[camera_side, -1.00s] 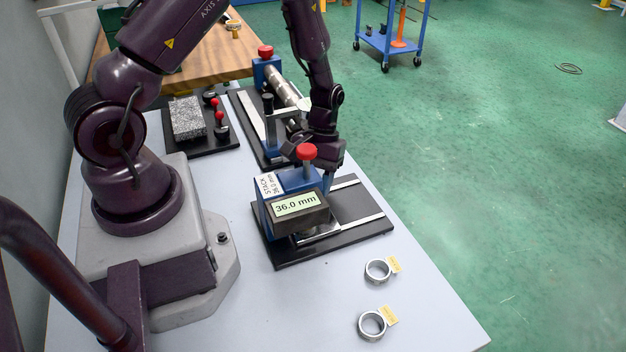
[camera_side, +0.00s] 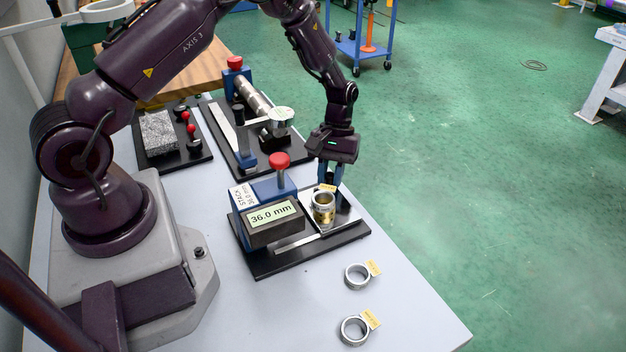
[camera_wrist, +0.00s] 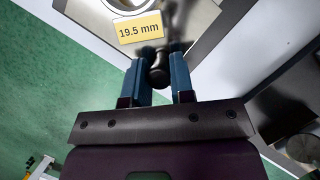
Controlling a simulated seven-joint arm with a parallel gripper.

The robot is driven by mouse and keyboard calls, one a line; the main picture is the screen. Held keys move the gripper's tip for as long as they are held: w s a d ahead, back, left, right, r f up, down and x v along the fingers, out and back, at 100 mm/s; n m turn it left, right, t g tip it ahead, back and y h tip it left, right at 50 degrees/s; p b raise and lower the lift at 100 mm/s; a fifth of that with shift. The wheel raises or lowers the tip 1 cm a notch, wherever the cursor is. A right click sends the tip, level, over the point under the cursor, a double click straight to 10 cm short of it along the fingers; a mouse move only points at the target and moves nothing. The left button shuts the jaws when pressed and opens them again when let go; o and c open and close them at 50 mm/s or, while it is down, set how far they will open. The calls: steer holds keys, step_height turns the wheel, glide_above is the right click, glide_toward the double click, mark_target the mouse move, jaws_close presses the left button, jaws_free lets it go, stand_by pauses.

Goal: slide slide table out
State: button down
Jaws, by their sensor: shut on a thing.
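The slide table, a silver plate (camera_side: 342,221), extends from under the blue press frame (camera_side: 272,190) to the right over its black base (camera_side: 300,255). A brass-and-silver ring stack (camera_side: 323,210) stands on it, with a yellow tag reading 19.5 mm (camera_wrist: 140,28) in the wrist view. My gripper (camera_side: 330,172) is at the table's outer end. In the wrist view, its blue fingers (camera_wrist: 159,62) are shut on a dark round knob (camera_wrist: 158,76) at the plate's edge. The fingertips are partly hidden in the side view.
The press has a red knob (camera_side: 279,160) and a display reading 36.0 mm (camera_side: 271,215). Two tagged loose rings (camera_side: 357,276) (camera_side: 354,330) lie at the front right.

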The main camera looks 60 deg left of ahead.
steer(key=shift+w+d+r, duration=0.2)
steer(key=shift+d, duration=0.15)
steer(key=c, duration=1.1)
jaws_free()
steer(key=shift+o, duration=0.6)
steer(key=shift+a, duration=0.15)
steer(key=v, duration=1.3)
steer(key=shift+a+f, duration=0.1)
